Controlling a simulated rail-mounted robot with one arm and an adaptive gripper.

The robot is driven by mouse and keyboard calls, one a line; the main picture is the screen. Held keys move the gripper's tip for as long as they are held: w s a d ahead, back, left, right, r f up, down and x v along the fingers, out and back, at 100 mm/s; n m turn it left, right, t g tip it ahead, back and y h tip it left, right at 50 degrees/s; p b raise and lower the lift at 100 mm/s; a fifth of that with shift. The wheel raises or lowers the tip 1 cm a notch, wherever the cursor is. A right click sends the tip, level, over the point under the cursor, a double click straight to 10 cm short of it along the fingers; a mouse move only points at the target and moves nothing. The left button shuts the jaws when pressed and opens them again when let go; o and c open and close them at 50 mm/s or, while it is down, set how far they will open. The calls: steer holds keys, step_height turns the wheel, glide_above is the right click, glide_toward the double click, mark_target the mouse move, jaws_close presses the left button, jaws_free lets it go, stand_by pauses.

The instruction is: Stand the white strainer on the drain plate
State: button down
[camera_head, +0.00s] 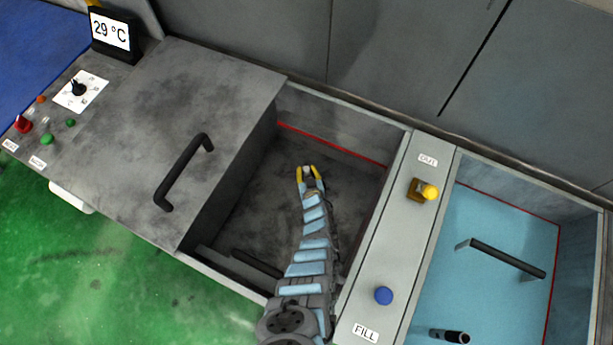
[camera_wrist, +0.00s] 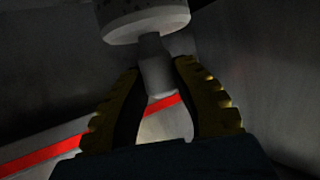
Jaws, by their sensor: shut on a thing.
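My gripper (camera_head: 310,178) has yellow fingers and reaches down into the open grey tank (camera_head: 262,195). In the wrist view my gripper (camera_wrist: 160,95) is shut on the narrow stem of the white strainer (camera_wrist: 146,22), whose wide round body extends beyond the fingertips. In the head view only a small pale bit of the strainer (camera_head: 307,169) shows between the fingertips. The wrist view is dark, and I cannot tell whether the strainer touches anything below. I cannot make out the drain plate in either view.
A grey lid with a black handle (camera_head: 184,172) covers the tank's left side. A dark bar (camera_head: 257,263) lies low in the tank.

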mark_target(306, 175)
steer(key=shift+f+b, duration=1.65)
steer(key=shift+f, duration=0.3)
steer(key=c, duration=1)
jaws_free()
steer(key=shift+f, duration=0.1)
steer(key=shift+o, duration=0.2)
steer(key=shift+r, duration=0.2)
